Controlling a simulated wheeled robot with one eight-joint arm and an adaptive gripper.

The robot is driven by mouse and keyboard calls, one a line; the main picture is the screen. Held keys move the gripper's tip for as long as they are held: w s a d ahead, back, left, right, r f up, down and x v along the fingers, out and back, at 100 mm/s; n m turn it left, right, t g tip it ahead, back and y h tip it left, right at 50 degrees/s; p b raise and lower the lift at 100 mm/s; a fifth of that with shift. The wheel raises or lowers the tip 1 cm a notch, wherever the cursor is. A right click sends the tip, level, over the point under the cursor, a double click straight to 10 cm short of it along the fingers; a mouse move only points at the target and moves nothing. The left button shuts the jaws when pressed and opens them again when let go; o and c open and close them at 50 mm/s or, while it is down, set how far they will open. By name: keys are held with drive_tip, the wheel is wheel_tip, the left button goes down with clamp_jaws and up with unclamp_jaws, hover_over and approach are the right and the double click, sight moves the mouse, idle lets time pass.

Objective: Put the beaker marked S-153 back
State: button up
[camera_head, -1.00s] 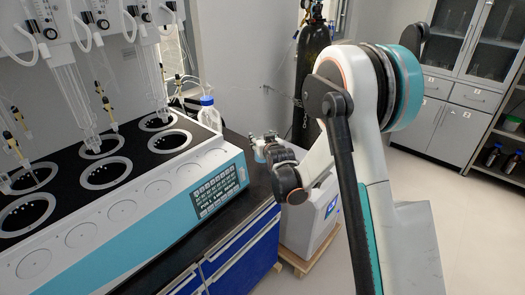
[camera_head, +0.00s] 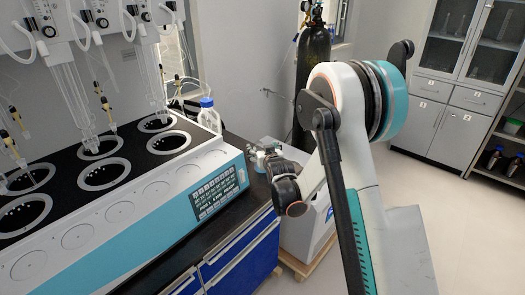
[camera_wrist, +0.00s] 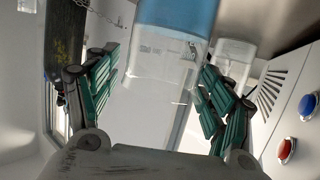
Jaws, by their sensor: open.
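My gripper (camera_wrist: 155,95) is open, with its two green-padded fingers at left and right in the wrist view. A clear container with a blue part (camera_wrist: 165,60), likely the beaker, stands between and beyond the fingertips. Its markings are too faint to read, so I cannot tell if it is S-153. Whether either finger touches it is unclear. A bit of light blue shows there.
The large distiller (camera_head: 150,215) fills the left, with round wells and glass tubes above. A blue-capped bottle (camera_head: 208,116) stands behind it. A dark gas cylinder (camera_head: 312,75) stands behind my arm. A second clear container (camera_wrist: 236,58) shows in the wrist view. Floor at right is clear.

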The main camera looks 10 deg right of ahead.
drive_tip(key=shift+s+r, duration=0.2)
drive_tip(key=shift+s, duration=0.1)
drive_tip(key=s+r+g+p, duration=0.2)
drive_tip(key=s+r, duration=0.6)
drive_tip(key=s, duration=0.4)
drive_tip(key=s+r+g+p, duration=0.2)
drive_tip(key=s+r, duration=0.5)
drive_tip(key=s, duration=0.4)
drive_tip(key=s+r+g, duration=0.1)
drive_tip(key=s+g, duration=0.2)
drive_tip(key=s, duration=2)
drive_tip(key=shift+s+r+g, duration=0.25)
drive_tip(key=shift+s+g, duration=0.05)
drive_tip(key=shift+s, duration=0.05)
